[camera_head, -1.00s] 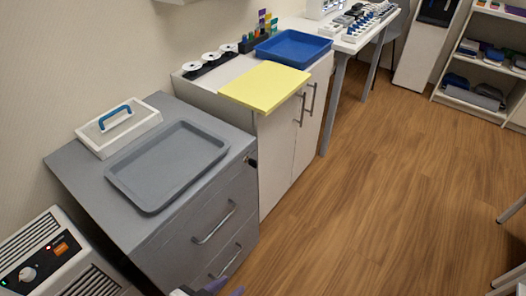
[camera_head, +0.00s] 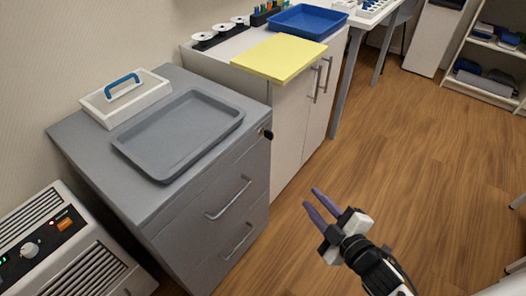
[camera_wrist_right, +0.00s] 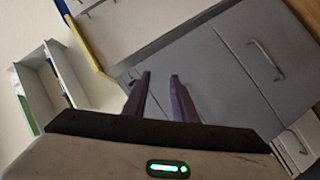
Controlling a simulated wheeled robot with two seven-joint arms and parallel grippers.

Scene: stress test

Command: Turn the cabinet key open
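The grey drawer cabinet (camera_head: 205,205) stands at the left in the head view, with two bar handles on its front. A small black key (camera_head: 268,134) sticks out of its lock near the top right corner of the front. My right gripper (camera_head: 317,205) is in front of the cabinet, to the right of and below the key, apart from it. Its two purple fingers are parted with nothing between them. In the right wrist view the fingers (camera_wrist_right: 160,88) point toward the tilted grey cabinet front (camera_wrist_right: 235,75). I cannot make out the key there. My left gripper is not in view.
A grey tray (camera_head: 136,146) and a white carrier with a blue handle (camera_head: 122,90) are on the cabinet top. A white cabinet (camera_head: 290,115) with an overhanging yellow board (camera_head: 280,58) adjoins at the right. A heater-like unit (camera_head: 60,250) stands at the left. The wooden floor (camera_head: 400,170) is open.

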